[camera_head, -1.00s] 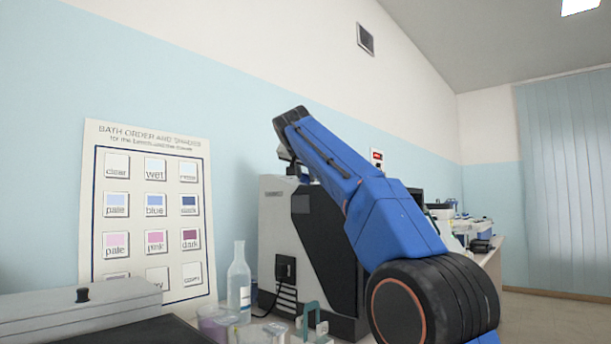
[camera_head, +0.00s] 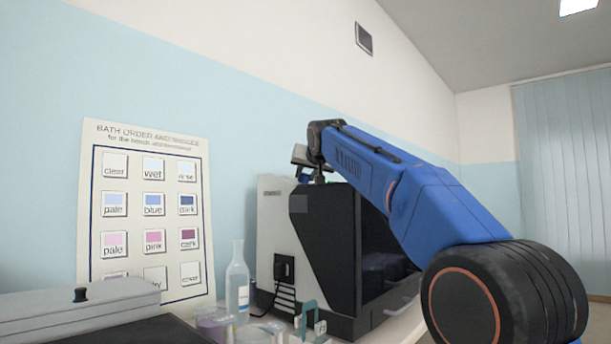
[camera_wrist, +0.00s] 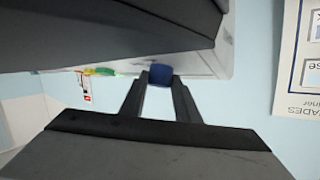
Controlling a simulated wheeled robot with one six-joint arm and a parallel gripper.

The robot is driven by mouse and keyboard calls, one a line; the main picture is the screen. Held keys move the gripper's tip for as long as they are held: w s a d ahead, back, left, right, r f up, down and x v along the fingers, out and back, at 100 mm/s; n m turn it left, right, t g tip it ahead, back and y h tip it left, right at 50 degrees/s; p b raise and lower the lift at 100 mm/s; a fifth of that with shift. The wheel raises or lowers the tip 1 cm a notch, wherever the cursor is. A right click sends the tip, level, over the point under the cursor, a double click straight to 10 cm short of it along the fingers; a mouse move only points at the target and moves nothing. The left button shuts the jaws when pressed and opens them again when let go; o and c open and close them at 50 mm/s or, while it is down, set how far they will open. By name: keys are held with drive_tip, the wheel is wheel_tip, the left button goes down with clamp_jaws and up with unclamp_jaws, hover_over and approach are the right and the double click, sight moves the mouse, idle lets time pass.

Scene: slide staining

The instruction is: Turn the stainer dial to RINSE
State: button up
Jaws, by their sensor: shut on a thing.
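The stainer (camera_head: 330,250), a pale and black machine with a dark front window, stands at the centre of the head view. Its dark body (camera_wrist: 110,35) and pale panel edge fill the top of the wrist view, which looks upside down. A dark blue knob (camera_wrist: 160,74), apparently the dial, sits between my fingertips. My gripper (camera_wrist: 159,82) is shut on it, with a finger on each side. In the head view my gripper (camera_head: 304,168) is at the stainer's top and its fingers are hard to make out. The dial's setting cannot be read.
Green, yellow and red marks (camera_wrist: 100,71) lie along the panel edge. A bath-order poster (camera_head: 150,210) leans on the wall at left. A clear bottle (camera_head: 237,280), beakers and a teal rack (camera_head: 310,320) stand before the stainer; a grey box (camera_head: 80,310) is at lower left.

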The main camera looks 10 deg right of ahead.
drive_tip(key=o, duration=1)
drive_tip(key=shift+o, duration=0.2)
drive_tip(key=shift+s, duration=0.1)
drive_tip(key=v, duration=1.7)
drive_tip(key=shift+s+r, duration=0.1)
